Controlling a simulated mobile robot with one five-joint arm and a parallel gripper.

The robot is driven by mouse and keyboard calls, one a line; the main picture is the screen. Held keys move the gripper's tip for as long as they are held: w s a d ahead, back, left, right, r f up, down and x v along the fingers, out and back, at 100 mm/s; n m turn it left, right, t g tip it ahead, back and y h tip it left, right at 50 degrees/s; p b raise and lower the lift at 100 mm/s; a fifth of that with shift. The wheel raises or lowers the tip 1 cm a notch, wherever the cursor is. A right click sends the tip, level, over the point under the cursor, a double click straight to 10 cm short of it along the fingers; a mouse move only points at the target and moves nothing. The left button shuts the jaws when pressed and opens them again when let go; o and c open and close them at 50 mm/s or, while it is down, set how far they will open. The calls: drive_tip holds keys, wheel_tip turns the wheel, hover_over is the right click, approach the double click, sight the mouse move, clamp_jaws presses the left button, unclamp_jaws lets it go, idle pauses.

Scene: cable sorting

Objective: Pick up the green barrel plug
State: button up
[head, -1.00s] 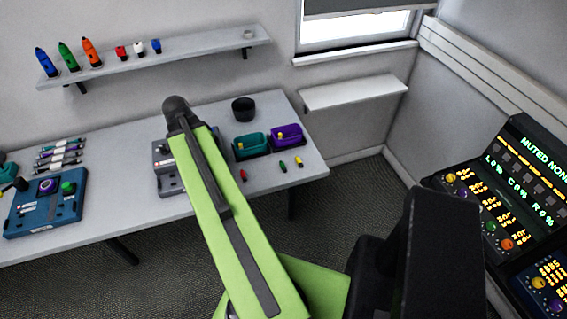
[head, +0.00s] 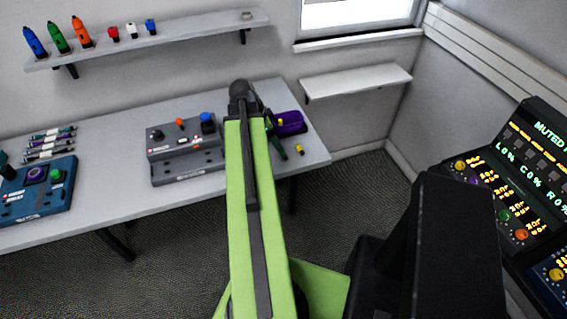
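The green barrel plug does not show clearly. The table spot where a small green plug lay is now behind a dark, narrow part at the end of my arm. I take this part for my gripper (head: 280,149); it points down at the table's right end, just left of the yellow plug (head: 299,149). The fingers are too small and dark to tell whether they are open or shut, or whether they touch the plug.
A purple bin (head: 291,123) stands behind the yellow plug. My arm hides the teal bin, black cup and red plug. A grey device (head: 186,152) and a blue device (head: 38,190) sit further left on the table (head: 110,205). A lit console (head: 510,190) stands at right.

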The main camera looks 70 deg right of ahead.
sight(282, 153)
drive_tip(key=b+x, duration=0.1)
drive_tip(key=x, duration=0.2)
drive_tip(key=b+x, duration=0.5)
drive_tip(key=shift+a+f, duration=0.2)
drive_tip(key=shift+a, duration=0.15)
drive_tip(key=shift+r, duration=0.15)
drive_tip(key=c, duration=1.4)
drive_tip(key=shift+r, duration=0.1)
